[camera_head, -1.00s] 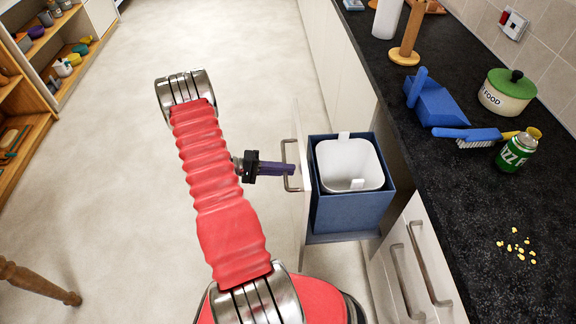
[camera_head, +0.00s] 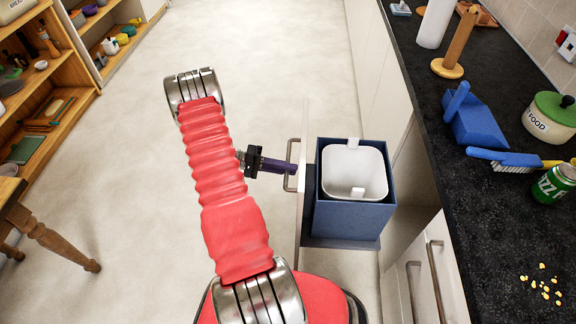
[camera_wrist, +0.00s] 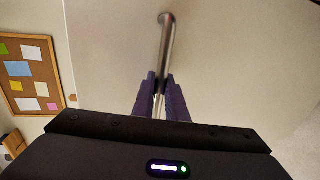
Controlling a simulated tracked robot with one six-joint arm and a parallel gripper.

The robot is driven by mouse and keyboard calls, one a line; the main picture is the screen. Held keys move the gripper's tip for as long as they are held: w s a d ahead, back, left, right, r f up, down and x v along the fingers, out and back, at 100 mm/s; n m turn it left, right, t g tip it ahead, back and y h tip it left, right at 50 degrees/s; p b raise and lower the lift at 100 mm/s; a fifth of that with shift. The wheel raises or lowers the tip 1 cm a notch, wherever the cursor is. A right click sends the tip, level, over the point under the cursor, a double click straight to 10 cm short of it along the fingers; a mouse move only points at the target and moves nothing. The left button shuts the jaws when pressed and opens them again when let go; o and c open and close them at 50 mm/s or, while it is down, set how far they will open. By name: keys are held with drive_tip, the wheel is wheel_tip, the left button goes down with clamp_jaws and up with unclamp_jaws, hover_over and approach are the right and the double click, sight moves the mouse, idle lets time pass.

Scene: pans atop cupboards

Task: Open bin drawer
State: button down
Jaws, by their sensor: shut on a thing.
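The bin drawer (camera_head: 305,120) stands pulled out from the cupboard row, with its front panel well clear of the cabinet. A blue box holding a white bin (camera_head: 354,165) sits in it. My gripper (camera_head: 288,167) is shut on the drawer's metal handle (camera_head: 292,152) from the left side. In the wrist view, the purple fingers (camera_wrist: 160,98) are on either side of the handle bar (camera_wrist: 166,40), in front of the pale drawer front (camera_wrist: 230,60). The fingers hide the lower part of the bar.
The dark worktop (camera_head: 500,230) on the right carries a blue dustpan (camera_head: 475,122), a brush (camera_head: 505,158), a green can (camera_head: 556,185), a food pot (camera_head: 550,118) and yellow crumbs (camera_head: 541,283). A wooden table (camera_head: 25,215) stands at left. The floor between is clear.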

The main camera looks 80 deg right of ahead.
drive_tip(key=shift+f, duration=0.2)
drive_tip(key=c, duration=2.1)
unclamp_jaws()
drive_tip(key=shift+o, duration=0.3)
drive_tip(key=shift+r, duration=0.1)
drive_tip(key=v, duration=1.3)
drive_tip(key=shift+w, duration=0.35)
